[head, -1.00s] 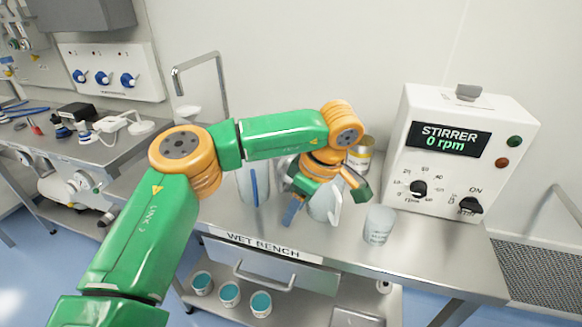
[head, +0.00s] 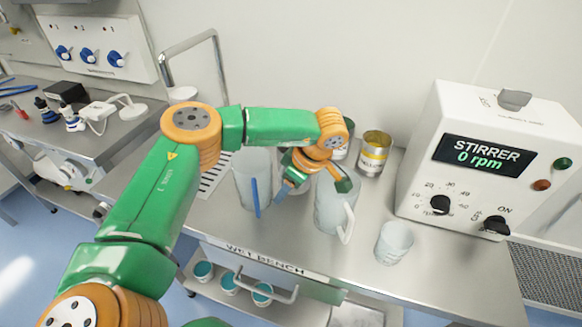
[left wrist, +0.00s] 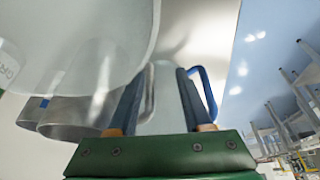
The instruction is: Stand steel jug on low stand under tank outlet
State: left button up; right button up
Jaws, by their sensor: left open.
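A tall pale-grey jug with a blue handle (head: 246,184) stands on the wet bench. To its right stands another pale-grey jug with a light handle (head: 330,210). I cannot tell from the finish which is the steel one. My left gripper (head: 312,189) is open and low between these jugs, its right finger overlapping the right jug in the head view. In the left wrist view a large pale vessel (left wrist: 75,45) fills the upper left, and a blue handle (left wrist: 207,88) shows beside the right finger. Contact is unclear. Low stand, tank outlet and right gripper are not in view.
A small clear beaker (head: 394,243) stands near the bench front. A labelled tin (head: 375,155) stands behind the jugs. The white stirrer box (head: 480,165) takes the right side. A bent steel pipe (head: 190,48) rises at the back left. Teal-filled cups (head: 230,283) sit below.

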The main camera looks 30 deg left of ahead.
pick_arm(q)
jog(key=shift+w+a+f, duration=0.1)
jog(key=shift+a+f, duration=0.1)
jog(key=shift+f, duration=0.05)
jog(key=shift+w+a+f, duration=0.1)
jog(key=shift+w+a, duration=0.05)
jog(key=shift+c, duration=1.1)
jog(key=shift+w+a+f, duration=0.15)
jog(key=shift+w+a, duration=0.1)
grip_shut()
jog(key=shift+d, duration=0.15)
